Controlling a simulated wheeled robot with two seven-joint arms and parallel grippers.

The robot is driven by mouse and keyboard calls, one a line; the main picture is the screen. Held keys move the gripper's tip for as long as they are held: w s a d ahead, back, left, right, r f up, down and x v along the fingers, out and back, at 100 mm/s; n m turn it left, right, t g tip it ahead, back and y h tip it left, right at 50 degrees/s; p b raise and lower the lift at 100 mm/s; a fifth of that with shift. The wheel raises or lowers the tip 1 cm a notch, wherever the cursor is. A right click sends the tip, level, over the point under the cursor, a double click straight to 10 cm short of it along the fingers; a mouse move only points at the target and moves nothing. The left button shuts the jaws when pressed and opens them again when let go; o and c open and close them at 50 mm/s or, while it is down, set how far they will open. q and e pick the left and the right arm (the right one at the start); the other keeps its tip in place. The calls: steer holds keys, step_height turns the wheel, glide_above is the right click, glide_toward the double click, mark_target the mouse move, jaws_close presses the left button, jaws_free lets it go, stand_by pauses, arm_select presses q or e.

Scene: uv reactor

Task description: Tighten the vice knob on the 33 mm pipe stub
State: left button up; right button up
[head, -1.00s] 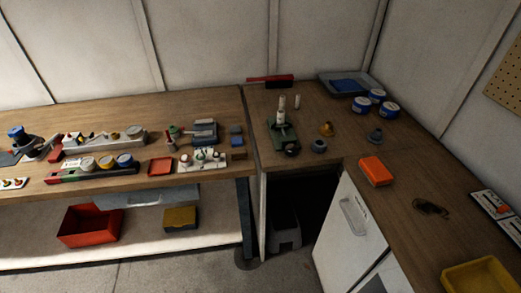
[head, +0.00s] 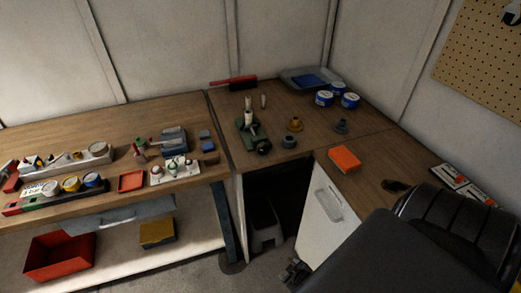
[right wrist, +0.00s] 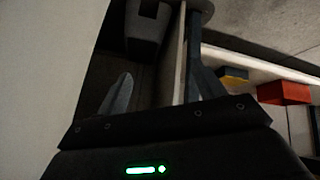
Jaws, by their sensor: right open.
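The green vice (head: 250,132) stands on the corner bench in the head view. A pale pipe stub (head: 248,118) stands upright at it; I cannot tell how tightly it is held. A dark round part at the vice's front (head: 264,147) looks like the knob, small in this view. My right gripper (head: 292,272) is low at the bottom centre of the head view, beside the white cabinet and well below the vice. In the right wrist view it (right wrist: 160,88) is open and empty, facing the space under the bench. My left gripper is not in view.
A second pale stub (head: 263,101), a brass fitting (head: 295,125), a dark ring (head: 289,142) and an orange box (head: 344,159) lie around the vice. The white cabinet (head: 325,215) and bench edge stand between my right gripper and the benchtop.

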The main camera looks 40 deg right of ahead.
steer(key=w+d+r+m+t+h, duration=0.1)
steer(key=w+d+r+t, duration=0.1)
steer(key=w+r, duration=0.55)
steer(key=w+d+r+t+h, duration=0.1)
steer(key=w+d+r+t, duration=0.15)
steer(key=w+r, duration=0.5)
steer(key=m+t+h, duration=0.2)
steer(key=m+t, duration=0.1)
steer(key=t, duration=0.3)
glide_toward(264, 151)
steer(key=shift+g, duration=0.25)
steer(key=x, duration=0.3)
steer(key=p+x, duration=0.1)
steer(key=x, duration=0.2)
steer(key=p+x, duration=0.1)
steer(key=x, duration=0.2)
steer(key=shift+r, duration=0.25)
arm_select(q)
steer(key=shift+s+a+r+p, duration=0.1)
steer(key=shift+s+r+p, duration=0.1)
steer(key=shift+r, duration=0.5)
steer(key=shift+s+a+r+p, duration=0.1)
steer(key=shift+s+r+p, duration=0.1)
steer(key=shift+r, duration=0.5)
arm_select(e)
steer(key=shift+x, duration=0.85)
